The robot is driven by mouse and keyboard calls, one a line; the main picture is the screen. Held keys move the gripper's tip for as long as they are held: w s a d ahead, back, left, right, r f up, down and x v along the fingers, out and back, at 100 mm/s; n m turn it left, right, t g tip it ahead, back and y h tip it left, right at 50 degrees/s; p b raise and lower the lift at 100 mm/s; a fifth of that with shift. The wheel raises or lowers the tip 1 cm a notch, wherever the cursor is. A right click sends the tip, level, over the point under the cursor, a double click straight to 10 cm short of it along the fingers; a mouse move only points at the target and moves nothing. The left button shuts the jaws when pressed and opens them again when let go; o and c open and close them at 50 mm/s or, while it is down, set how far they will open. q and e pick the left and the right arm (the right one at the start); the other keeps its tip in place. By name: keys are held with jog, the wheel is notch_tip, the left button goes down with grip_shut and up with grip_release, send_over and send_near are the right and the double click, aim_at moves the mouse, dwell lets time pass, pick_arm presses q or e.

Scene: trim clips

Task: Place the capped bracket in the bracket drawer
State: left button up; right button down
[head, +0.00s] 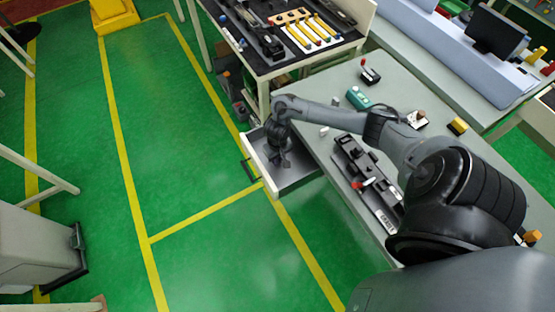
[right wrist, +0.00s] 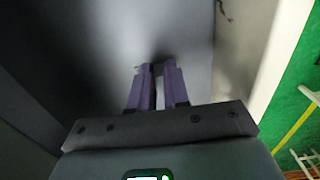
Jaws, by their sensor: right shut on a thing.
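The bracket drawer (head: 296,177) is pulled out from the left side of the workbench, its grey inside facing up. My right gripper (head: 285,161) points down into it from above. In the right wrist view, the purple fingers of my right gripper (right wrist: 158,72) are shut on a small piece, which I take to be the capped bracket (right wrist: 159,88). Only a pale part and a dark part of it show between the fingers, and its cap cannot be made out. The drawer floor (right wrist: 190,30) lies beneath it; whether the piece touches it I cannot tell. My left gripper is out of view.
A dark fixture (head: 352,160) with a red-handled clamp lies on the workbench (head: 335,100) right of the drawer. A teal item (head: 357,97) and a small white piece (head: 324,131) are near my forearm. A tool table (head: 258,62) stands behind the drawer.

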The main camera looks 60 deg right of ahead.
jog(key=shift+f, duration=0.1)
jog(key=c, duration=1.1)
grip_release()
